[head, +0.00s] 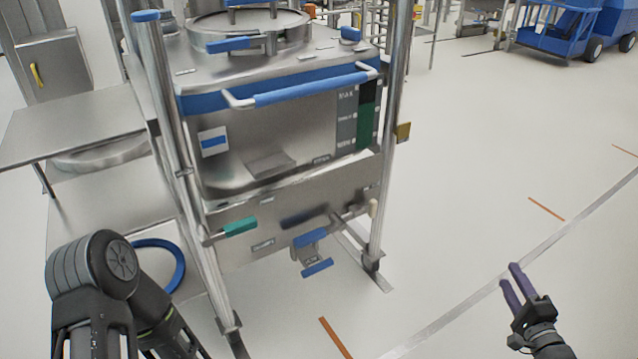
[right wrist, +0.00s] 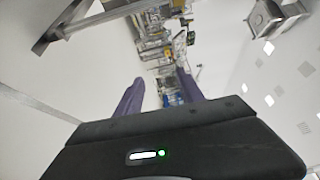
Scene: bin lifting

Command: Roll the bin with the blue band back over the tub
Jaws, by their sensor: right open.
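The steel bin with the blue band (head: 205,103) stands upright in a tubular metal frame at the centre of the head view. A blue-gripped push bar (head: 312,85) runs across its front, and a round lid sits on top. I cannot tell for sure which thing is the tub. My right gripper (head: 510,277) is open and empty over bare floor, well right of the bin and apart from it. Its two purple fingers also show apart in the right wrist view (right wrist: 160,75), with nothing between them. My left gripper is not in view; only my left arm shows at lower left.
A steel table (head: 75,125) stands left of the bin, with a cabinet (head: 55,75) behind it. A blue ring (head: 178,270) shows low beside the frame. A blue cart (head: 560,28) is at the far right. The floor between bin and right gripper is clear.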

